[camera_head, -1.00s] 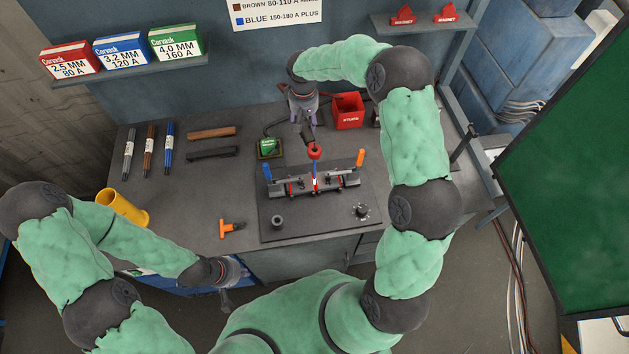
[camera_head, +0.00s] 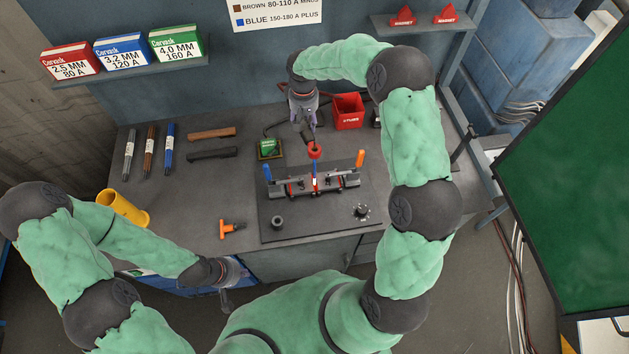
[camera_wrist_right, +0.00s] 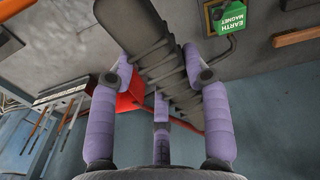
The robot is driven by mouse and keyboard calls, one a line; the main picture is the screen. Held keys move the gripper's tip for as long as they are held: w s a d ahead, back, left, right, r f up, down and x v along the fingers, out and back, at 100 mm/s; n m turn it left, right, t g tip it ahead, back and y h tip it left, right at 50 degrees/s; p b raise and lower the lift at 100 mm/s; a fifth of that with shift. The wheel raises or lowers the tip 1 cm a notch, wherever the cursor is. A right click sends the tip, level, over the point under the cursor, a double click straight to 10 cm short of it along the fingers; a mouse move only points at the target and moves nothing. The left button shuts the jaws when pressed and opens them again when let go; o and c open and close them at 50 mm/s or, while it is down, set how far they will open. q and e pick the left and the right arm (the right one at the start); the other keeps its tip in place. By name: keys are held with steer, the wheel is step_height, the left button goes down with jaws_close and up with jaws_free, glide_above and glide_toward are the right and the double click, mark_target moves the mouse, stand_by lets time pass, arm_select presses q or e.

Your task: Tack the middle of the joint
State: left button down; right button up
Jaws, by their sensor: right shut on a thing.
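My right gripper (camera_head: 307,124) is above the back of the bench, shut on the dark handle of the electrode holder. The ribbed handle (camera_wrist_right: 160,50) lies between my lilac fingers in the right wrist view. I cannot tell whether the rod tip touches the joint. My left gripper (camera_head: 227,290) hangs low in front of the bench, away from the pipe; its fingers are too small to judge.
A green earth magnet (camera_head: 269,148) sits left of the holder, and a red bin (camera_head: 347,112) stands behind it. Electrodes (camera_head: 149,150) lie at the left.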

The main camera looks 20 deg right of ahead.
steer(key=shift+r+p, duration=1.15)
steer(key=shift+r, duration=1.55)
steer(key=shift+r+p, duration=0.75)
steer(key=shift+r, duration=0.75)
steer(key=shift+f, duration=0.1)
